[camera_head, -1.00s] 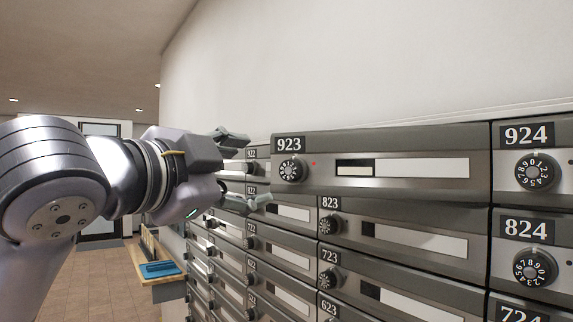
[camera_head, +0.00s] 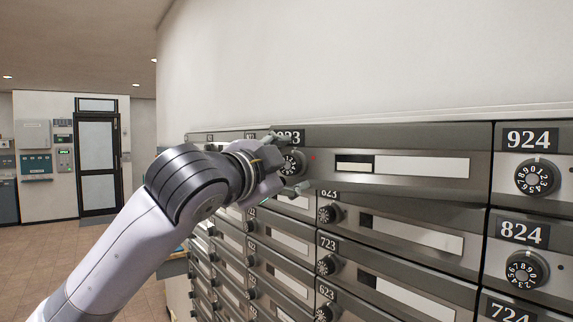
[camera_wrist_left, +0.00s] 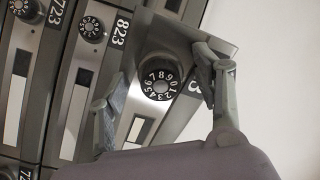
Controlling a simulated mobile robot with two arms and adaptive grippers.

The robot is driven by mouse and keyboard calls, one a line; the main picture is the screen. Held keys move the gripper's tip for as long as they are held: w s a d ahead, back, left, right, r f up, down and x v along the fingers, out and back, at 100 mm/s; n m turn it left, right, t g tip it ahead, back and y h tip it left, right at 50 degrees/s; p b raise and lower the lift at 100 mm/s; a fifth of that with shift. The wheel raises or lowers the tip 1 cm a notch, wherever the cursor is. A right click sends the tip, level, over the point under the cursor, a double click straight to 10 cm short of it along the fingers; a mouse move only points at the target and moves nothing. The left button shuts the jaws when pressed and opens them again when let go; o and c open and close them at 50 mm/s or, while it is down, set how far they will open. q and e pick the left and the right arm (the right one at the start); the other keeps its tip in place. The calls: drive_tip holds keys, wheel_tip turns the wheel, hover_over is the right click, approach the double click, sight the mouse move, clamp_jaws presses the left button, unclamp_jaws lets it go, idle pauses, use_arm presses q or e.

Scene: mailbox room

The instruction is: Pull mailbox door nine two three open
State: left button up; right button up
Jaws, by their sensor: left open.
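Mailbox door 923 (camera_head: 400,143) is in the top row of the head view. Its left edge stands out past the boxes below, so it looks ajar, with its right side at the column of 924. Its dial (camera_head: 291,163) shows black with white numbers, also in the wrist view (camera_wrist_left: 157,76). My left gripper (camera_head: 287,166) is open, its fingers above and below the dial in the head view. In the wrist view the fingers (camera_wrist_left: 163,68) lie on both sides of the dial. I cannot tell whether they touch the door. The 923 label is partly hidden by a finger.
Door 924 (camera_head: 530,139) is to the right and door 823 (camera_head: 400,236) below; both look shut. More mailbox rows run down and left. A plain wall (camera_head: 350,60) is above. Open floor (camera_head: 40,260) and a dark-framed door (camera_head: 98,160) lie at the left.

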use_arm(q)
drive_tip(key=shift+c, duration=0.4)
clamp_jaws()
idle(0.4)
